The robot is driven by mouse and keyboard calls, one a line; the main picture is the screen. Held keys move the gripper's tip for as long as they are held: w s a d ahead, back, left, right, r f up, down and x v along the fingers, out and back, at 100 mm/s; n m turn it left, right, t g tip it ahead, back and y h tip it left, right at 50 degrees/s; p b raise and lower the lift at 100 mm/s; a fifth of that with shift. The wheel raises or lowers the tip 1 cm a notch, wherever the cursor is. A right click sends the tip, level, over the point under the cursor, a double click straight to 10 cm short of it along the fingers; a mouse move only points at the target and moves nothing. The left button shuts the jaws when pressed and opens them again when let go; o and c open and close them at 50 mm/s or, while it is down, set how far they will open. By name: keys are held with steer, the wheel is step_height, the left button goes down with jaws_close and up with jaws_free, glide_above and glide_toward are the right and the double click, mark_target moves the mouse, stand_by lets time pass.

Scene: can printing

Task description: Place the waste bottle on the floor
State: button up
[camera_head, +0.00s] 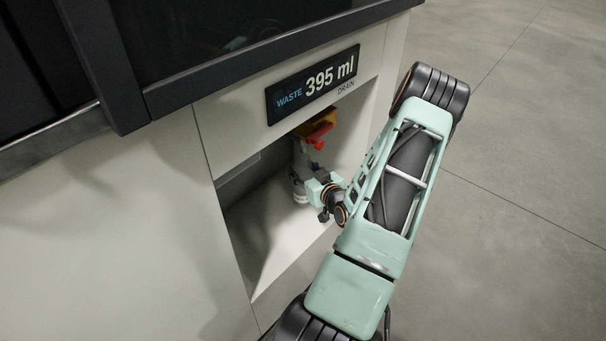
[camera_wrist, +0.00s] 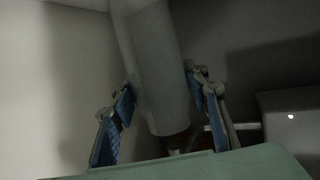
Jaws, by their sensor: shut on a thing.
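The waste bottle (camera_head: 300,195) is a pale cylinder in the drain recess of the machine, mostly hidden behind my gripper (camera_head: 314,186). In the wrist view the bottle (camera_wrist: 155,70) looks plain grey and slightly tilted. It stands between my gripper's two blue-padded fingers (camera_wrist: 160,100), which are shut on it from both sides. I cannot tell whether the bottle's base touches the recess floor. The grey concrete floor (camera_head: 520,210) is open to the right of the machine.
A yellow and red drain valve (camera_head: 318,132) hangs from the recess top, above the bottle. A black display (camera_head: 314,84) reads "WASTE 395 ml DRAIN". The recess side walls are close around my gripper. A dark ledge (camera_head: 270,50) juts out above.

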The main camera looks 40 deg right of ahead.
steer(key=shift+f, duration=0.25)
steer(key=o, duration=1.4)
steer(key=shift+s+f, duration=0.1)
steer(key=shift+f, duration=0.1)
steer(key=shift+r, duration=0.2)
steer(key=shift+s+r+p, duration=0.15)
steer(key=shift+s+p, duration=0.15)
steer(key=shift+s, duration=0.05)
steer(key=p+v, duration=0.2)
steer(key=v, duration=0.9)
steer(key=shift+s, duration=0.1)
